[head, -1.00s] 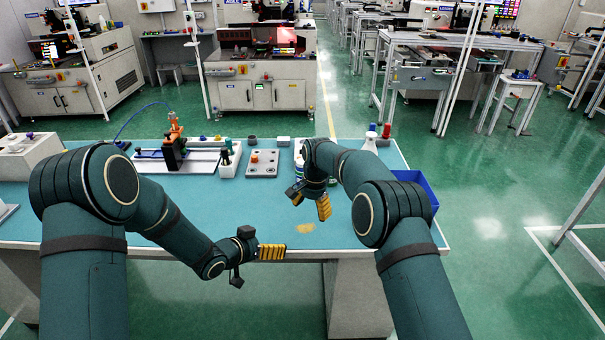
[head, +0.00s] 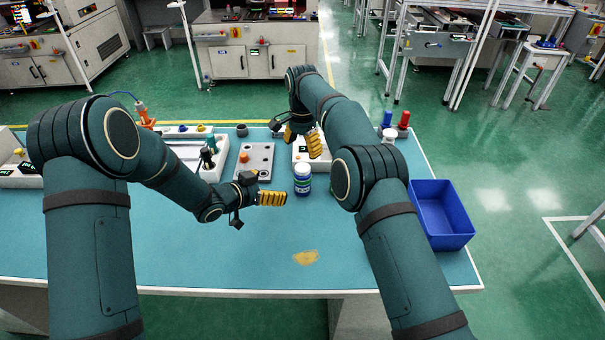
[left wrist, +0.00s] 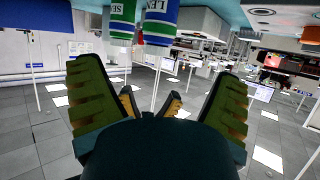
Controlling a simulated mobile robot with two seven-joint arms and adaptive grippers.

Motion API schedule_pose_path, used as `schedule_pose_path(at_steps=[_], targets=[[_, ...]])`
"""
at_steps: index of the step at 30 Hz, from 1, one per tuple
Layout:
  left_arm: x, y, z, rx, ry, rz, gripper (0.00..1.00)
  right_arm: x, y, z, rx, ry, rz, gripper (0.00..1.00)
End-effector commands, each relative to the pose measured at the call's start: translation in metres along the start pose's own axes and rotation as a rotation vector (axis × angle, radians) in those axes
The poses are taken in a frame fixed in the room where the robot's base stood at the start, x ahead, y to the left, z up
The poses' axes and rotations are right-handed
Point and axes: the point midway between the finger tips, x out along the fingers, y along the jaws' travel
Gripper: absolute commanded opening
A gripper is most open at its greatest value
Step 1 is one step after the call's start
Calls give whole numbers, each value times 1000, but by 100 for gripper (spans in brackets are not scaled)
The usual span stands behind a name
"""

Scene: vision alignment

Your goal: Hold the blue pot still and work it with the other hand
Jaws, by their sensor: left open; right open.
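The blue pot (head: 302,183) is a small upright jar with a pale top and a blue and green label. It stands on the teal table (head: 225,250), right of my left gripper (head: 284,199). That gripper is open, empty and apart from it. In the left wrist view, my open left gripper (left wrist: 157,88) has a blue container (left wrist: 161,20) and a green one (left wrist: 122,22) above it, both upside down in the picture; I cannot tell which is the pot. My right gripper (head: 303,143) is open and empty, beyond and above the pot in the head view.
A blue bin (head: 440,215) stands at the right edge. A grey block with knobs (head: 254,162) and a white fixture lie behind my left gripper. Red (head: 403,122) and white-and-blue bottles stand at the back right. A tan patch (head: 306,258) marks the clear front area.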

Motion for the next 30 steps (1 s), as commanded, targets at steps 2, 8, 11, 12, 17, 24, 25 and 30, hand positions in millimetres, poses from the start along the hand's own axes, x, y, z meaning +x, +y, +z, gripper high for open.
schedule_pose_path(at_steps=[2,8,11,12,17,24,25,30], targets=[[0,0,0,0,0,0,91,0,0,0,0,0,0,73],[0,0,0,0,0,0,91,0,0,0,0,0,0,73],[0,0,0,0,0,0,91,0,0,0,0,0,0,73],[2,0,0,0,0,0,91,0,0,0,0,0,0,73],[15,1,0,0,0,2,91,0,0,0,0,0,0,73],[56,1,1,1,-1,3,91,0,0,0,0,0,0,73],[61,1,0,2,0,2,91,0,0,0,0,0,0,73],[92,1,0,1,1,1,91,0,0,0,0,0,0,73]])
